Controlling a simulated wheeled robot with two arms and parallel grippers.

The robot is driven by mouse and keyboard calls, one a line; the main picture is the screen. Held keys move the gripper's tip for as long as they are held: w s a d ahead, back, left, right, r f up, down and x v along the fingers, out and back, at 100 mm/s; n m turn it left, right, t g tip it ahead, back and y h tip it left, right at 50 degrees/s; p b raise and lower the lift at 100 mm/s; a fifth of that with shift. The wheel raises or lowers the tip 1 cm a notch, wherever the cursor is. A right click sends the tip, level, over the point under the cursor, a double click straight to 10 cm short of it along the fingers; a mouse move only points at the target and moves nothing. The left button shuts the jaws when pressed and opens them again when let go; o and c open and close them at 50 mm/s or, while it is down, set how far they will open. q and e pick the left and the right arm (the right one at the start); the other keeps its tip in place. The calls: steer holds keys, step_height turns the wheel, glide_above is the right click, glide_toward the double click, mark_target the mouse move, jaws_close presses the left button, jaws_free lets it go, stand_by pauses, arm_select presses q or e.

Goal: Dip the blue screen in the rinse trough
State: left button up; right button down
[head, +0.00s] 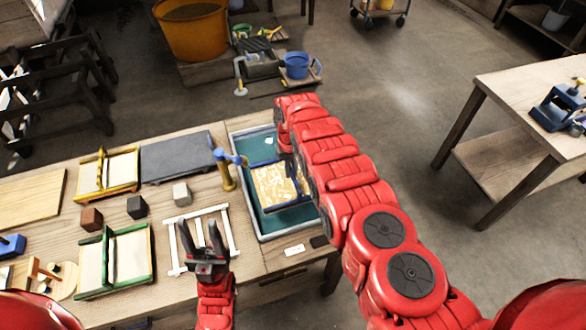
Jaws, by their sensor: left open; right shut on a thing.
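The blue screen (281,185), a blue frame around a pale, blotched mesh, is over or inside the rinse trough (262,237). The trough is a grey-rimmed basin with teal water. I cannot tell whether the screen touches the water. My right gripper (291,153) is shut on the screen near its far right side; the red arm hides much of the fingers and the screen's right edge. My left gripper (199,226) is open and empty above the white rack (229,230), left of the trough.
A brass tap (226,178) with a blue handle stands at the trough's left edge. A yellow screen (122,163), a green screen (130,256), a grey slab (177,155) and small blocks (137,207) are on the table to the left.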

steer(key=shift+a+f+b, duration=0.1)
steer(key=shift+f+b, duration=0.35)
steer(key=shift+f, duration=0.15)
step_height(320, 180, down, 14)
steer(key=b, duration=1.3)
steer(key=shift+r, duration=0.15)
